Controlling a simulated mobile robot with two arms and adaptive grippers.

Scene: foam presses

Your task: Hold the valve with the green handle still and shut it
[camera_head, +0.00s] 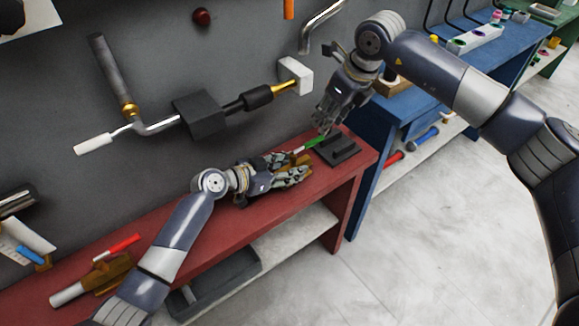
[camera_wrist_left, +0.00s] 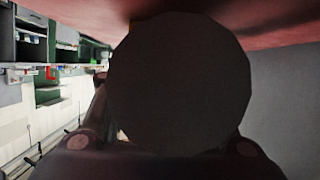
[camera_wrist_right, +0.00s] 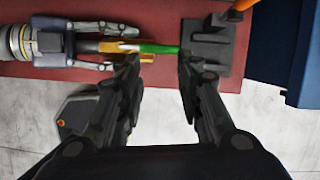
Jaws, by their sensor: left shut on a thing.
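The valve with the green handle (camera_head: 315,142) lies at the right end of the red bench. Its green handle (camera_wrist_right: 160,49) and part of its brass body (camera_wrist_right: 112,46) show in the right wrist view. My left gripper (camera_head: 290,170) is shut on the valve body from the left; its fingers hide much of the body. My right gripper (camera_wrist_right: 160,68) is open above the valve, with the green handle between its fingertips in the picture; I cannot tell whether they touch it. In the left wrist view a large dark round end (camera_wrist_left: 180,85) blocks most of the picture.
A dark block fixture (camera_head: 340,150) sits on the red bench (camera_head: 215,215) just right of the handle. Another valve with a red handle (camera_head: 122,246) lies at the bench's left. A crank assembly (camera_head: 200,115) is on the wall behind. A blue bench (camera_head: 366,130) stands to the right.

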